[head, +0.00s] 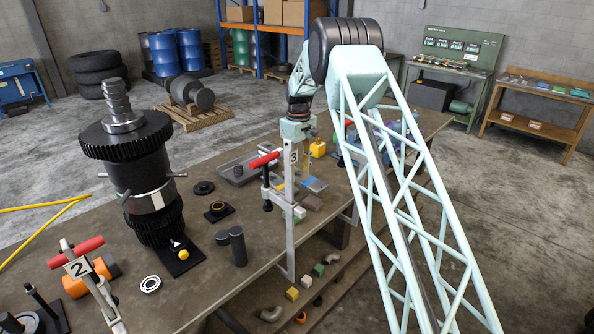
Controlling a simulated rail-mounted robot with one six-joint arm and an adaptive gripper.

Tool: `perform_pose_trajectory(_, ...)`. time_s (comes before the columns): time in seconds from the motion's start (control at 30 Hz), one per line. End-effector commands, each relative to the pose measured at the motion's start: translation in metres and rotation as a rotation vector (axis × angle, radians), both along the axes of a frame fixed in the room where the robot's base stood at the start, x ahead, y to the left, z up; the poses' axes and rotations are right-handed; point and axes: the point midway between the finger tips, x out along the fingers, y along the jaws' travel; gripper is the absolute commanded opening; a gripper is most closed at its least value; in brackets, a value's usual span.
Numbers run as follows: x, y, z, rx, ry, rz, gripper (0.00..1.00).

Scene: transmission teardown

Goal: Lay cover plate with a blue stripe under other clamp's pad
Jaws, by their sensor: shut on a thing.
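My gripper (306,165) is over the middle of the bench, mostly hidden behind the clamp marked 3. I cannot tell whether the plate touches the bench. The clamp marked 3 (291,215) has a red handle (265,160) and a black pad (267,205) left of its post. The clamp marked 2 (98,290) has a red handle (76,252) and stands at the front left; its pad is not clear.
A tall dark gear shaft assembly (138,175) stands on the bench (210,283) at left. An orange cylinder is beside clamp 2. The front middle is fairly clear.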

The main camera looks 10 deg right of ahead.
Motion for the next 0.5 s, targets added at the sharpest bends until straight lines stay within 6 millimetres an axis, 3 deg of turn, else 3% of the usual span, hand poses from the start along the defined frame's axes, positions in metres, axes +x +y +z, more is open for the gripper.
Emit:
perform_pose_trajectory(0.27, -0.017, -0.002, -0.003, 0.0, 0.0, -0.029, 0.2)
perform_pose_trajectory(0.5, -0.051, -0.008, -0.012, 0.0, 0.001, -0.085, 0.2)
